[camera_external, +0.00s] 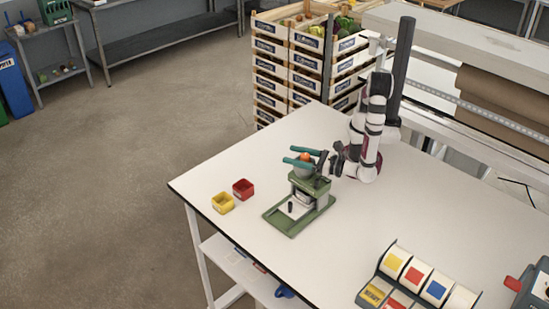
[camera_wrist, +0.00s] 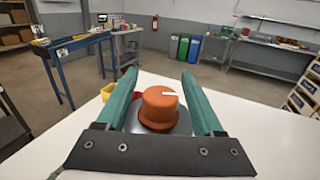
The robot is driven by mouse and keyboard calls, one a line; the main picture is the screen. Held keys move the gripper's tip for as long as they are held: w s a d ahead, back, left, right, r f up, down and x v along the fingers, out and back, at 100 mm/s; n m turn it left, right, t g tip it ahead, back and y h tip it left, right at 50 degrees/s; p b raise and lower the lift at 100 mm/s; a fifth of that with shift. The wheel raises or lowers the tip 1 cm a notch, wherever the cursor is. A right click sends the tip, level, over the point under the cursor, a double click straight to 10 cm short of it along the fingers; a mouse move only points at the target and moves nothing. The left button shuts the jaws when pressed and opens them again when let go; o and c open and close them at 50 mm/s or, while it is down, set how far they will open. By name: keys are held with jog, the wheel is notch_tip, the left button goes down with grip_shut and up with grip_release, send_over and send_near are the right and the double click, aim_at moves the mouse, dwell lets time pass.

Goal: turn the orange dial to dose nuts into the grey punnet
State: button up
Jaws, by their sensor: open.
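The orange dial (camera_external: 306,157) sits on top of the green dispenser (camera_external: 318,188), which stands on the table. In the wrist view the dial (camera_wrist: 158,112) is a round orange knob with a white mark on its top, above a grey round part. My gripper (camera_wrist: 159,76) is open, with one green finger on each side of the dial. Gaps show between the dial and both fingers. In the external view my gripper (camera_external: 299,155) reaches the dispenser's top from the right. A pale grey-white shape (camera_external: 297,207) lies on the dispenser's base; I cannot tell whether it is the grey punnet.
A red punnet (camera_external: 243,187) and a yellow punnet (camera_external: 222,203) stand left of the dispenser, near the table's left edge. A label dispenser (camera_external: 418,281) stands at the front right. The table (camera_external: 425,220) between is clear. Stacked crates (camera_external: 303,62) stand behind the table.

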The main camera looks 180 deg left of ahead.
grip_shut()
jog(key=shift+s+a+m+g+y, duration=0.1)
jog(key=shift+s+m+g+y, duration=0.1)
jog(key=shift+m+g+y, duration=0.65)
jog(key=shift+s+a+m+g+y, duration=0.1)
jog(key=shift+s+m+g+y, duration=0.2)
jog(key=shift+m+g, duration=0.6)
grip_release()
jog(key=shift+w+n+g, duration=0.15)
jog(key=shift+n+g, duration=0.1)
jog(key=v, duration=1.5)
jog(key=shift+w+a, duration=0.25)
jog(key=shift+a, duration=0.1)
